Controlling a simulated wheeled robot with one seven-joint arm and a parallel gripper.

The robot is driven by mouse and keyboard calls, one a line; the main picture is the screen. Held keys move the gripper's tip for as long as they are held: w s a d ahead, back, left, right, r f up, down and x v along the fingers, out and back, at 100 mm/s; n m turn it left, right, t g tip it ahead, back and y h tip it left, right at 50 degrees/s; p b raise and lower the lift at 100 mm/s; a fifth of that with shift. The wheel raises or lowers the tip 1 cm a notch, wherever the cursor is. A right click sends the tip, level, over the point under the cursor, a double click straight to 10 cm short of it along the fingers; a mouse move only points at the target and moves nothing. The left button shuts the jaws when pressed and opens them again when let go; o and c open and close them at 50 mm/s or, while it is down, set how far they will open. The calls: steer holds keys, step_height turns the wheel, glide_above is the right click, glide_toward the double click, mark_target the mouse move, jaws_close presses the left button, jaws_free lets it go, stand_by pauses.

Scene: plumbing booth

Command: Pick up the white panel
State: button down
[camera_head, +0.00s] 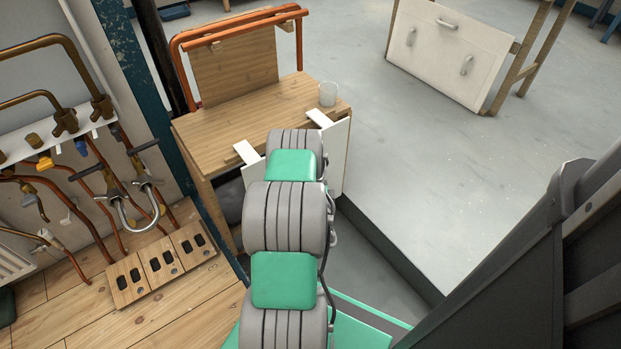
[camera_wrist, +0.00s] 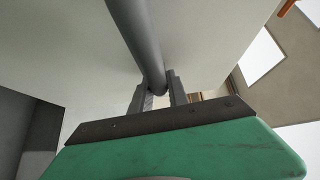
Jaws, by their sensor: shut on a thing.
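A white panel (camera_head: 338,158) stands upright against the front edge of a wooden bench, largely hidden behind my arm in the head view. Two white tabs (camera_head: 247,152) (camera_head: 320,118) at its top reach over the bench top. In the wrist view the pale face of the panel (camera_wrist: 220,45) fills most of the picture. A grey round bar handle (camera_wrist: 135,35) crosses in front of that face. My gripper (camera_wrist: 157,96) is shut on this handle, with one finger on each side of its end. In the head view my gripper is hidden by my arm.
The wooden bench (camera_head: 215,138) has an orange pipe frame (camera_head: 240,25) and a clear cup (camera_head: 327,94) on top. Another white panel with handles (camera_head: 450,50) stands at the back right. Copper pipes (camera_head: 65,120) line the left wall. Grey floor (camera_head: 420,160) is clear to the right.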

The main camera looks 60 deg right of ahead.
steer(key=shift+r, duration=0.1)
step_height(320, 180, up, 4)
steer(key=p, duration=0.3)
steer(key=shift+a, duration=0.1)
steer(key=a+r+p, duration=0.4)
steer(key=a+r, duration=0.5)
steer(key=a, duration=0.4)
steer(key=shift+a, duration=0.35)
steer(key=shift+w, duration=0.1)
